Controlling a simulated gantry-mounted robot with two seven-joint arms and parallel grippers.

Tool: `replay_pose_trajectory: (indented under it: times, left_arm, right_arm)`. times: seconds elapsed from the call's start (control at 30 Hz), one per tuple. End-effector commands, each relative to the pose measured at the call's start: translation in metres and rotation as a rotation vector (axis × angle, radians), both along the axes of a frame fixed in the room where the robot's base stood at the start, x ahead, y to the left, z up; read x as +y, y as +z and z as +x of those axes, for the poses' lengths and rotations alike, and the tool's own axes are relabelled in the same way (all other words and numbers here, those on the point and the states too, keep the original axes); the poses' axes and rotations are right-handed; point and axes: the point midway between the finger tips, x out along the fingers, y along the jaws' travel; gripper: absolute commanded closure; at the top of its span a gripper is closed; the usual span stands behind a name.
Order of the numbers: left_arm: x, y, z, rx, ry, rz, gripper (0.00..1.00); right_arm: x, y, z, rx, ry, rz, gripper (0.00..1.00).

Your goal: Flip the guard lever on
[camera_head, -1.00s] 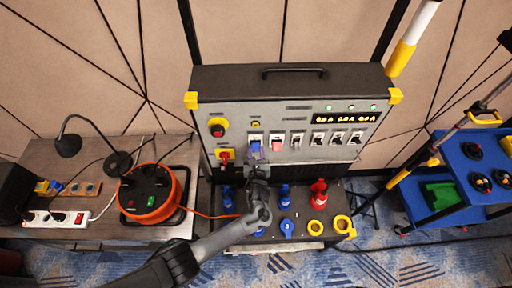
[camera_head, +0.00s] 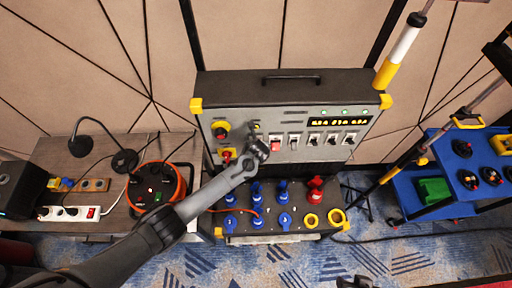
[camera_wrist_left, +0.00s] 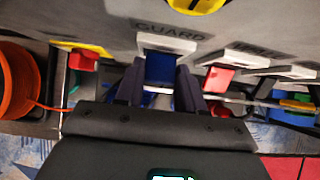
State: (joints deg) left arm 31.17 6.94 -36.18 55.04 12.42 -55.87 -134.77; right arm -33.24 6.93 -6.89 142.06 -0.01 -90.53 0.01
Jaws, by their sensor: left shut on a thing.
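The guard lever (camera_wrist_left: 160,68) is blue and sits in a white frame under the word GUARD in the left wrist view. The two dark fingers of my left gripper (camera_wrist_left: 160,88) stand one on each side of it, shut on it. In the head view my left gripper (camera_head: 258,149) is at the control panel (camera_head: 215,160), just left of a red lever (camera_head: 275,145), and hides the guard lever there. I cannot tell which way the lever is tilted. A dark shape at the bottom edge (camera_head: 354,283) may be my right gripper, mostly cut off.
Several black switches (camera_head: 314,140) continue the row to the right. A red knob (camera_head: 221,131) and a red-and-yellow switch (camera_head: 228,155) lie left. Blue plugs (camera_head: 284,190) stand below. An orange cable reel (camera_head: 157,187) is on the left table; a blue cart (camera_head: 430,203) stands right.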

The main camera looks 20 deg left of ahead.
Motion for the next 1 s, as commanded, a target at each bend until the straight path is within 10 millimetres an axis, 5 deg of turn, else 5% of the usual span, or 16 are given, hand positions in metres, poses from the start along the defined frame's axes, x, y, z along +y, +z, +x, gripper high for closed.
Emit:
replay_pose_trajectory:
  times: [0.63,0.67,0.7,0.83,1.0]
  left_arm:
    - [0.0024,0.0005,0.0013,0.055,0.003,-0.021,0.92]
    - [0.0023,0.0005,0.0012,0.055,0.003,-0.021,0.60]
    - [0.0023,0.0005,0.0012,0.055,0.003,-0.021,0.54]
    - [0.0020,0.0007,0.0013,0.054,0.002,-0.022,0.36]
    - [0.0014,0.0011,0.0015,0.054,0.001,-0.022,0.36]
  right_arm:
    - [0.0010,-0.0002,0.0001,0.000,-0.003,0.004,0.57]
    - [0.0009,-0.0002,0.0001,0.000,-0.003,0.004,0.57]
    - [0.0008,-0.0002,0.0001,0.000,-0.002,0.004,0.57]
    - [-0.0001,-0.0002,0.0001,0.000,0.000,0.000,0.57]
    - [-0.0011,-0.0002,0.0000,-0.001,0.003,-0.005,0.57]
